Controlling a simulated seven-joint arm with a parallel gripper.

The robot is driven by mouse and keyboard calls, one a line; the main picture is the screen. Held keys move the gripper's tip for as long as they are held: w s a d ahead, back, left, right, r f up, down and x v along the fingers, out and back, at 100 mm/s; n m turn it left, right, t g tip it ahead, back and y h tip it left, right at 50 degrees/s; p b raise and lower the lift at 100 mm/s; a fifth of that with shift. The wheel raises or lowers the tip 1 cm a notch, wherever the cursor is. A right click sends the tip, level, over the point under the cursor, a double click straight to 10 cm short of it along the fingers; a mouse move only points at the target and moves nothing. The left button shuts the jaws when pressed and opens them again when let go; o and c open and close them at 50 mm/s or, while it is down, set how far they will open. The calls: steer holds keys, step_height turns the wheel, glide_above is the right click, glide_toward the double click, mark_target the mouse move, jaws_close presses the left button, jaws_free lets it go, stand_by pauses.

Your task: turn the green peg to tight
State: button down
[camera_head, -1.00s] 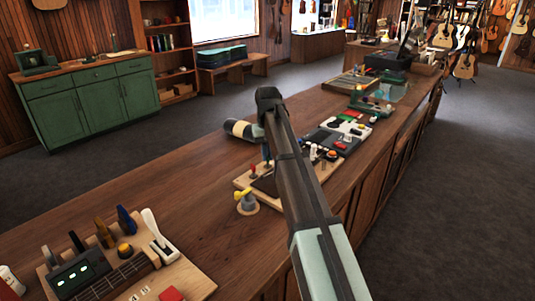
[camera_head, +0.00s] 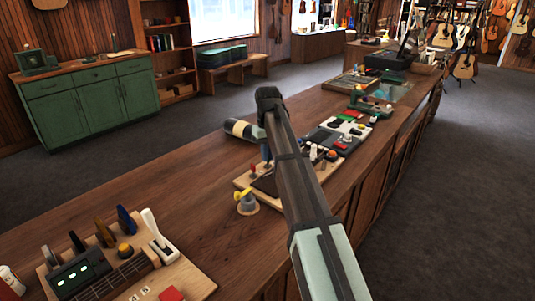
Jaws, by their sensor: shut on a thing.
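My arm slants up across the middle of the picture, and its dark wrist end is above the far side of a light wooden board (camera_head: 243,182) on the workbench. Only a grey-blue sliver of my gripper (camera_head: 264,148) shows to the left of the arm, low over this board. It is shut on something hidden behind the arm. I cannot pick out the green peg. A small red-topped post (camera_head: 253,169) stands on the board beside the gripper. A yellow-topped knob on a round base (camera_head: 246,202) stands at the board's near left edge.
A cream and dark cylinder (camera_head: 240,130) lies just left of the arm's end. A board with a green-lit display (camera_head: 78,273) and several upright handles stands at the near left. More small devices (camera_head: 333,138) line the bench to the right. The bench's left middle is clear.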

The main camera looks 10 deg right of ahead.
steer(key=c, duration=1.2)
jaws_free()
steer(key=shift+r, duration=3.8)
